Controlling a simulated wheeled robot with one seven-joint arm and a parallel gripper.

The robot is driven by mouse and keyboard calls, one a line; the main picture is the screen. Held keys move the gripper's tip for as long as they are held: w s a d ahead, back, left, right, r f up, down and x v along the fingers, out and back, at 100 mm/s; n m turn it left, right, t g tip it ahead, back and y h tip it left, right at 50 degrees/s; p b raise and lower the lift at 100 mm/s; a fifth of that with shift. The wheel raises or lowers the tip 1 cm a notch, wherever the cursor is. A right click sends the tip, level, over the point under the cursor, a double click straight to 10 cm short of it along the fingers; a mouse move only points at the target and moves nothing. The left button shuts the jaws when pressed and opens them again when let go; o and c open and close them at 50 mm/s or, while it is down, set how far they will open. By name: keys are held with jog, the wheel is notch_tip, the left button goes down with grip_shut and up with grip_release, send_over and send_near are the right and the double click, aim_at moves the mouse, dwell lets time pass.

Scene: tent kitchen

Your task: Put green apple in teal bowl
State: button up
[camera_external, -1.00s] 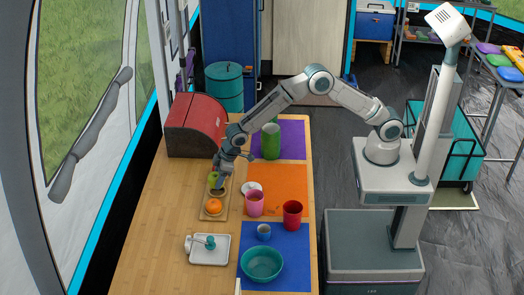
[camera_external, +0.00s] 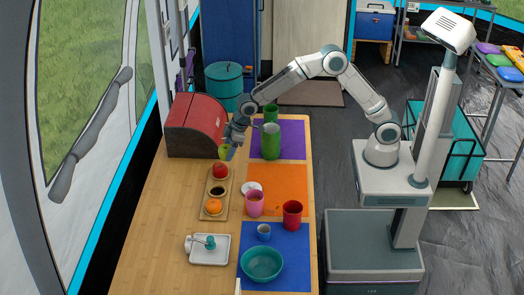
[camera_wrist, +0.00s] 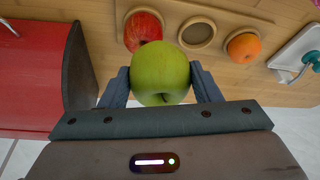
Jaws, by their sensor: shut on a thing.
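The green apple (camera_wrist: 160,74) is held between the two fingers of my gripper (camera_wrist: 162,88) in the wrist view. In the external view my gripper (camera_external: 229,150) is raised above the counter, beside the red bread box, with the green apple (camera_external: 224,151) partly visible at its fingers. The teal bowl (camera_external: 262,264) stands on the blue mat at the near end of the counter, well away from my gripper. It looks empty.
A wooden tray (camera_external: 216,206) holds a red apple (camera_external: 220,171) and an orange (camera_external: 214,207). A red bread box (camera_external: 195,125) is close behind my gripper. Green (camera_external: 271,141), pink (camera_external: 254,204), red (camera_external: 292,213) and blue (camera_external: 264,232) cups stand on the mats. A white dish (camera_external: 209,249) is at the front left.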

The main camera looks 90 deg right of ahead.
jog(key=s+a+n+y+b, duration=0.1)
jog(key=s+a+n, duration=0.25)
jog(key=a, duration=1.35)
jog(key=n+g+y, duration=0.1)
jog(key=n, duration=0.3)
send_over(260, 273)
jog(key=s+d, duration=0.1)
jog(key=d, duration=0.1)
jog(key=shift+m, duration=0.25)
notch_tip(260, 273, down, 7)
jog(key=shift+a+r, duration=0.1)
jog(key=shift+s+a+f, duration=0.1)
jog(key=shift+a+f, duration=0.1)
jog(key=shift+f, duration=2.05)
jog(key=o, duration=0.6)
jog(key=shift+f+b, duration=0.1)
jog(key=shift+b, duration=0.2)
jog(key=shift+o, duration=0.8)
jog(key=shift+d+r, duration=0.1)
jog(key=shift+r, duration=0.45)
jog(key=v, duration=1.1)
jog(key=shift+d, duration=0.25)
